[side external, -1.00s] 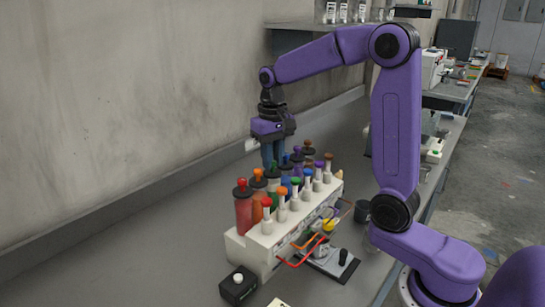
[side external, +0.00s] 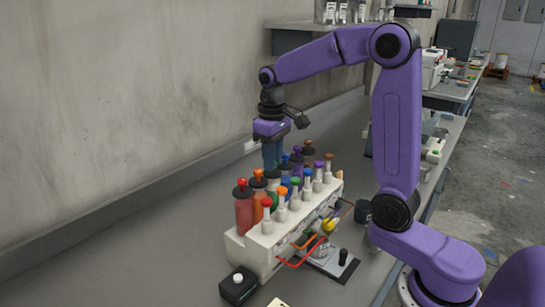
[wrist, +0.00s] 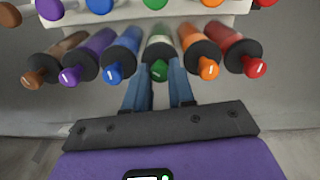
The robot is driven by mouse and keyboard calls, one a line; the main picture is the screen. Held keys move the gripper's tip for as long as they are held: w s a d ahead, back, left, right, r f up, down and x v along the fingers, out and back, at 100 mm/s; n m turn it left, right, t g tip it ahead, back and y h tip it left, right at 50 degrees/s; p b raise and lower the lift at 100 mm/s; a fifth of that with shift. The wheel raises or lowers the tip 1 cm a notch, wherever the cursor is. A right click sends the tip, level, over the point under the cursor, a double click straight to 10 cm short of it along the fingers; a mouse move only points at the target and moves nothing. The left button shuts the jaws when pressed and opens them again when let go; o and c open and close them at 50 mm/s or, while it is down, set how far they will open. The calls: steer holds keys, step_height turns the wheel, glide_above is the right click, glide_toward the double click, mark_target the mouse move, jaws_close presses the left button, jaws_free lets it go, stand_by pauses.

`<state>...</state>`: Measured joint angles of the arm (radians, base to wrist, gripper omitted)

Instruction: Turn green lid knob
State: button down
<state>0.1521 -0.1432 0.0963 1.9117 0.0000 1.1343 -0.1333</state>
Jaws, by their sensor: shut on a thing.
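The green lid knob (wrist: 159,70) sits on the black lid of a jar with green contents (wrist: 159,38), in the middle of the rear row. My gripper (wrist: 160,80) has a blue finger on each side of the knob and is shut on it. In the side external view my gripper (side external: 272,157) points straight down at the rack, and its fingers hide the green knob. The jar stands upright in the white rack (side external: 262,255).
Orange (wrist: 208,68) and blue (wrist: 112,73) lid knobs flank the green one closely. A front row of bottles with coloured caps (side external: 281,203) stands in the rack. A black box with a white button (side external: 238,284) sits at the near end. The wall is behind.

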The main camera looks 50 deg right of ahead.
steer(key=shift+r, duration=0.1)
steer(key=c, duration=1)
jaws_free()
steer(key=shift+o, duration=0.2)
step_height(320, 180, up, 17)
steer(key=shift+r, duration=0.2)
